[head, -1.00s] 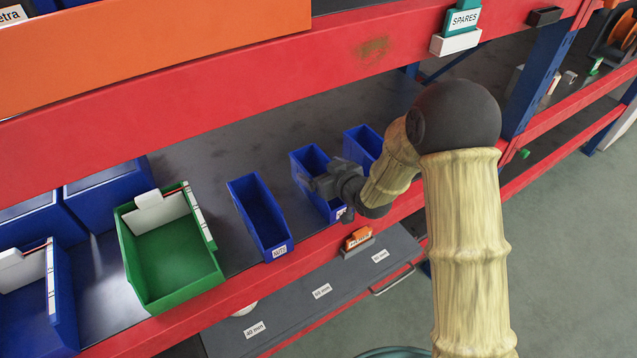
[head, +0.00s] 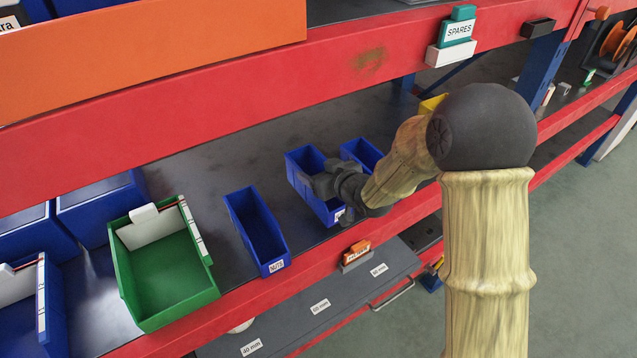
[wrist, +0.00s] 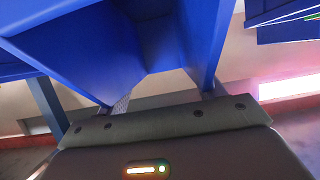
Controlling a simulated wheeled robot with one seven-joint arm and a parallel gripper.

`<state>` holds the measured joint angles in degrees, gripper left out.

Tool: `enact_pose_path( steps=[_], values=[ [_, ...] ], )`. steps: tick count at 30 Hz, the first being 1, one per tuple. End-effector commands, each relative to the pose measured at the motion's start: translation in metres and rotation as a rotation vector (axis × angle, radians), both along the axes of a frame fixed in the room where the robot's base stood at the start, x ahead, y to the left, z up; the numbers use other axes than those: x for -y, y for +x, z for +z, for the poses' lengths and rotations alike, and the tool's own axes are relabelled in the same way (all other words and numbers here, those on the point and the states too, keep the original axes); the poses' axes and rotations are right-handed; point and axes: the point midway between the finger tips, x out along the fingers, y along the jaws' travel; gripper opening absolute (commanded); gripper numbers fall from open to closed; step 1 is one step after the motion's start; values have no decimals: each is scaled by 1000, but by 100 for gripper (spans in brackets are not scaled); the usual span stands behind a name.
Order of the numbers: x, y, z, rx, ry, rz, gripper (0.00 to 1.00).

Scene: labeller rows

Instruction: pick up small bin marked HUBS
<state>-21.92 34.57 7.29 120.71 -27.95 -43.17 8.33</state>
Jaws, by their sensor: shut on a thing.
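A narrow blue bin (head: 307,164) is in the middle of three small blue bins in the head view. My gripper (head: 341,187) is shut on its front end and holds it slightly raised over the shelf. The bin's label is mostly covered by my gripper, so I cannot read HUBS on it. In the wrist view the blue bin (wrist: 90,50) fills the upper part, with my gripper (wrist: 165,99) at its lower edge. The bin looks roughly level.
A blue bin marked NUTS (head: 258,230) stands to the left, and another small blue bin (head: 362,152) stands close on the right. A green bin (head: 165,275) is further left. The red upper beam (head: 220,105) runs above and the red lower beam (head: 315,255) along the front.

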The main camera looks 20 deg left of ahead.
Motion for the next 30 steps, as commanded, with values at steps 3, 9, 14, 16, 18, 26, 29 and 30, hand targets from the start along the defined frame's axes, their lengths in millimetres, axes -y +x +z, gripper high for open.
enact_pose_path(
  steps=[3, 9, 14, 16, 18, 26, 29, 30],
  values=[
    [0, 1, 24, 8, 4, -1, 23],
    [0, 1, 51, 5, 1, -1, 23],
    [0, 0, 57, 1, 1, -1, 23],
    [0, 0, 57, 0, 0, -1, 23],
    [0, 0, 57, 1, 1, -1, 23],
    [0, 0, 56, 2, 0, -1, 23],
    [0, 0, 57, 2, 0, -1, 23],
    [0, 0, 58, 2, 0, -1, 23]
  ],
)
